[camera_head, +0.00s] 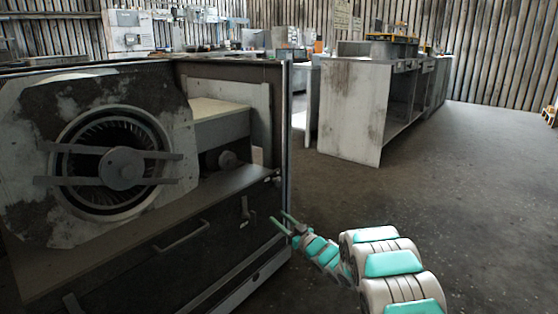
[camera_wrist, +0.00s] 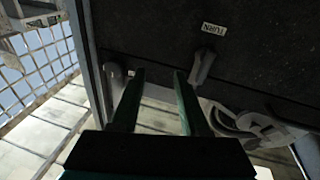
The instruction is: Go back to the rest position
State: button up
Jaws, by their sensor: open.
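My gripper (camera_head: 283,221) is open, with its two teal fingers apart and nothing seen between them. It is near the right edge of the blower housing (camera_head: 150,251), low in front of the dark panel. In the wrist view the fingers (camera_wrist: 157,98) point toward a dark panel (camera_wrist: 260,60) with a white "TURN" label (camera_wrist: 214,29). A grey latch handle (camera_wrist: 203,66) shows just beyond the right finger, and a rounded grey part (camera_wrist: 115,75) shows by the left finger. I cannot tell from these views whether a finger touches either one.
The housing holds a round blower fan (camera_head: 122,168) behind two flat bars, and a long handle (camera_head: 181,236) on its lower panel. A worn grey workbench (camera_head: 350,110) stands behind to the right. The dark floor (camera_head: 480,190) at right is clear.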

jog(key=w+d+r+m+h+p, duration=0.1)
jog(key=d+r+m+h, duration=0.1)
jog(key=d+r+h, duration=0.4)
jog(key=s+d+r+m+g+h+p, duration=0.2)
jog(key=s+d+r+m+g+h, duration=0.15)
jog(key=s+d, duration=0.45)
jog(key=s+d+r+m+g+h+p, duration=0.2)
jog(key=s+d+r+h, duration=0.25)
jog(key=s+d, duration=0.35)
jog(key=s+a+r+g+p, duration=0.1)
jog(key=s+a+g, duration=0.1)
jog(key=s, duration=1.4)
jog(key=s+a+r+m+g+p, duration=0.1)
jog(key=s+g, duration=0.4)
jog(key=s, duration=1.2)
jog(key=s+a+r+g+y+p, duration=0.1)
jog(key=s+a+g, duration=0.3)
jog(key=s, duration=1.2)
jog(key=shift+s+r+m+p, duration=0.2)
jog(key=shift+s+m+p, duration=0.15)
jog(key=shift+p, duration=0.2)
